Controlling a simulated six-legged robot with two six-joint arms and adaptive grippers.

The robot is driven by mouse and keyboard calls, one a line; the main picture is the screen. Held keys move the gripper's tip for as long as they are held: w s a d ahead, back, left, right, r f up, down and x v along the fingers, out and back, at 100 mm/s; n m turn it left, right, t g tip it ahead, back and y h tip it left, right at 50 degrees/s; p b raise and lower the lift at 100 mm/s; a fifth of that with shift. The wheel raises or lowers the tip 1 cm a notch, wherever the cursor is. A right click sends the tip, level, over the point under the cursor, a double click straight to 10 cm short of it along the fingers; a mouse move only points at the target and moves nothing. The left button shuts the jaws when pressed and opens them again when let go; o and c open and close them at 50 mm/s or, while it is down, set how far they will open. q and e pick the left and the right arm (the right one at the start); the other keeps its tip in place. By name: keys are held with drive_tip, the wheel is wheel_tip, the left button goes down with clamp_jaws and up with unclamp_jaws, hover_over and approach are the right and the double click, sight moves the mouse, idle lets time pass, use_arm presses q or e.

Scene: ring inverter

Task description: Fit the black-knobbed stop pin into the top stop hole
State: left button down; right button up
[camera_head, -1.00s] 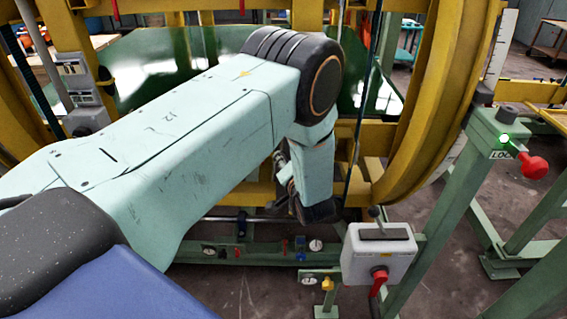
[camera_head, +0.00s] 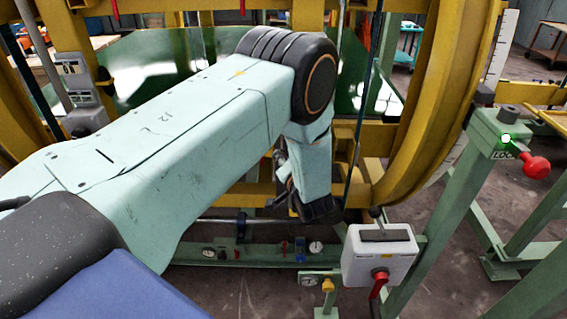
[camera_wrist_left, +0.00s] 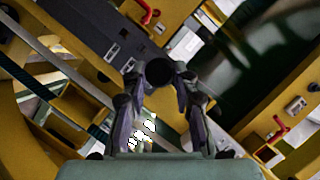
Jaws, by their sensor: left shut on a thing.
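The black-knobbed stop pin (camera_wrist_left: 158,70) shows as a dark round knob between the fingertips of my left gripper (camera_wrist_left: 158,80) in the left wrist view. The gripper is shut on it. The pin's shaft cannot be made out. In the head view my left arm reaches in from the left, and its wrist hangs in front of the yellow ring frame (camera_head: 440,120); the fingertips and pin cannot be made out there. I cannot make out the top stop hole in either view. My right gripper is not in view.
A green post (camera_head: 450,195) with a red lock handle (camera_head: 536,166) and lit green lamp (camera_head: 506,139) stands right. A grey control box (camera_head: 378,255) with a red handle is at lower centre. Yellow beams (camera_wrist_left: 70,115) lie close around the gripper in the left wrist view.

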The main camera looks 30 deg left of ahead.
sight(281, 148)
use_arm(q)
drive_tip(key=shift+w, duration=0.25)
drive_tip(key=shift+w+a, duration=0.15)
drive_tip(key=shift+w+a+b, duration=0.15)
drive_tip(key=shift+b, duration=0.2)
drive_tip(key=shift+w, duration=0.1)
drive_tip(key=w+a+b, duration=0.3)
drive_tip(key=w+b, duration=0.1)
drive_tip(key=w, duration=0.1)
drive_tip(key=shift+w+a, duration=0.2)
drive_tip(key=shift+w, duration=0.05)
idle(2.1)
drive_tip(key=c, duration=1)
unclamp_jaws()
